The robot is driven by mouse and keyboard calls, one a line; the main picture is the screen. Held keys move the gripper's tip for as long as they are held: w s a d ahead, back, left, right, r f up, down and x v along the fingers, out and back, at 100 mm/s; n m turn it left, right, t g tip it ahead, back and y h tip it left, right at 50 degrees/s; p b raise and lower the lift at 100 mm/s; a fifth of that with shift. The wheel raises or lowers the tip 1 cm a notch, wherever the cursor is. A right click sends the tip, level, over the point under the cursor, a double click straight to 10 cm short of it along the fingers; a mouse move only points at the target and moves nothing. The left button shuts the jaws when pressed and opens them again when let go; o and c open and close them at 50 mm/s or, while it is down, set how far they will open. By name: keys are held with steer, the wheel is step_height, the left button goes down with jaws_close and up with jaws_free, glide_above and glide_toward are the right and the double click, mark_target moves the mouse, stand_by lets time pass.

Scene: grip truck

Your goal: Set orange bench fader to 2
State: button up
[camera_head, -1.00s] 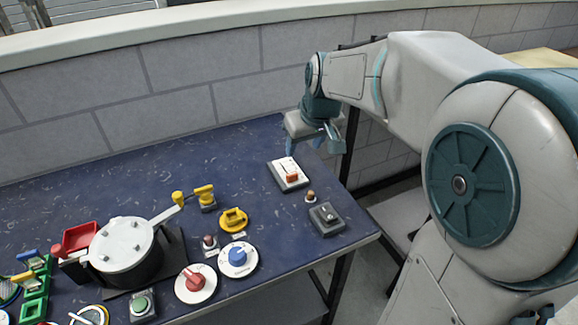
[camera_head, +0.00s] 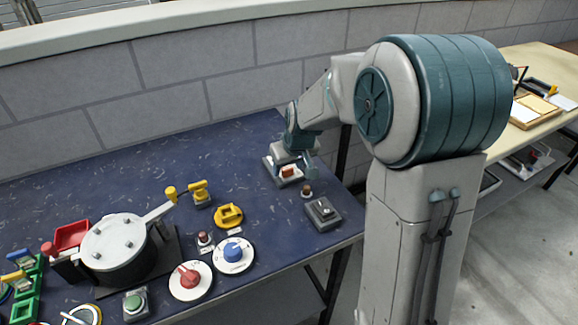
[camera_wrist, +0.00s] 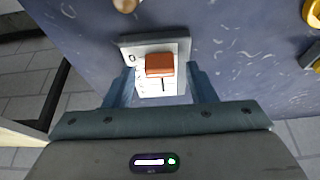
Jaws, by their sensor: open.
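The orange fader knob (camera_wrist: 159,65) sits on a white plate with a slot and printed marks, the fader base (camera_wrist: 140,88). In the wrist view the knob is near the end of the slot beside the "0" mark; the other marks are too small or hidden to read. In the head view the orange knob (camera_head: 288,171) shows on the bench's far right part. My gripper (camera_wrist: 159,88) is open, with its two fingers on either side of the plate and the knob between or just beyond the fingertips. I cannot tell whether they touch anything.
On the blue bench (camera_head: 120,180), a grey switch box (camera_head: 322,213) and a small brown button (camera_head: 306,191) stand near the fader. A wall runs behind.

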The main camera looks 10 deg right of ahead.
steer(key=shift+f, duration=0.1)
jaws_close()
steer(key=shift+w+a+p, duration=0.1)
steer(key=shift+w+a, duration=0.1)
steer(key=shift+w, duration=0.45)
steer(key=shift+w+a+p, duration=0.1)
steer(key=shift+w+a, duration=0.15)
steer(key=shift+w, duration=0.45)
steer(key=shift+w+a+p, duration=0.1)
steer(key=shift+w+a, duration=0.1)
steer(key=shift+w, duration=0.45)
jaws_free()
